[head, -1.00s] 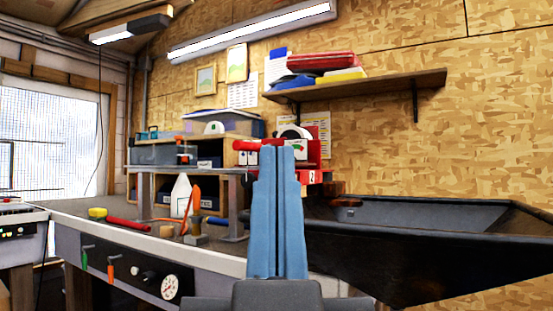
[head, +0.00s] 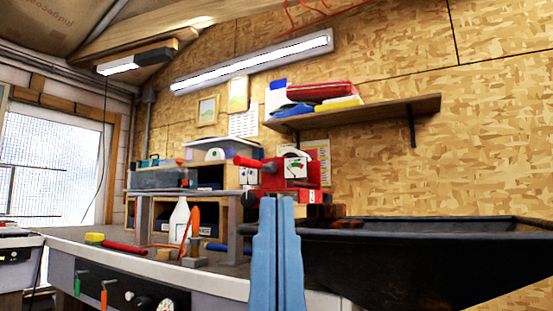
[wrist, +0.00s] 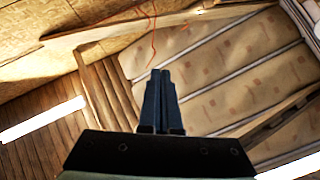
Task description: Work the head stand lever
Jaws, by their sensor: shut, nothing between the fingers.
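A red device (head: 290,170) with a white dial face stands at the right end of the raised shelf on the bench. A short red handle (head: 247,163) sticks out from its left side, and a dark round knob shows below it. I cannot tell for sure which part is the head stand lever. My gripper (head: 277,197) is blue in the head view and points up, in front of and just below the red device, hiding part of its lower side. Its fingers are together and empty. In the wrist view my gripper (wrist: 160,75) shows closed against the roof, with no lever in sight.
A large black trough (head: 430,255) fills the right side. The bench (head: 200,275) holds a white bottle (head: 179,220), an orange-handled tool (head: 195,225) and a red-handled tool (head: 125,247). A wall shelf (head: 375,110) with folded cloths hangs above.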

